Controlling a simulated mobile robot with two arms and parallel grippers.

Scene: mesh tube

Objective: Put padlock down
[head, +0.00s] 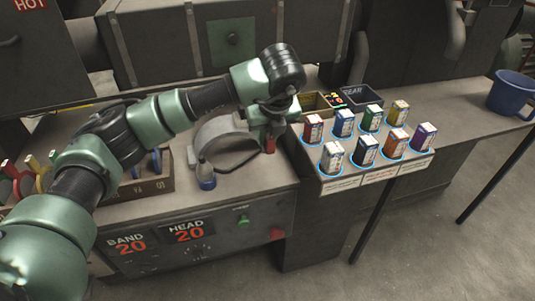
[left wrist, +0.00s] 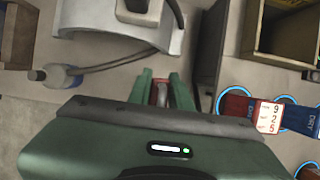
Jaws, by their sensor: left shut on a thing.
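My left gripper (head: 267,129) is over the grey bench top, beside the curved grey machine part. It is shut on a small red padlock (head: 269,146), whose lower part shows below the fingers. In the left wrist view, the padlock (left wrist: 161,92) shows as a narrow reddish piece between the green fingertips (left wrist: 162,88); most of it is hidden by the gripper. I cannot tell whether the padlock touches the bench. My right gripper is not in view.
Several coloured boxes stand in blue-ringed spots on the right shelf (head: 330,180), with open bins (head: 318,104) behind. A blue mug (head: 511,94) is far right. Bare bench (head: 245,180) lies in front.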

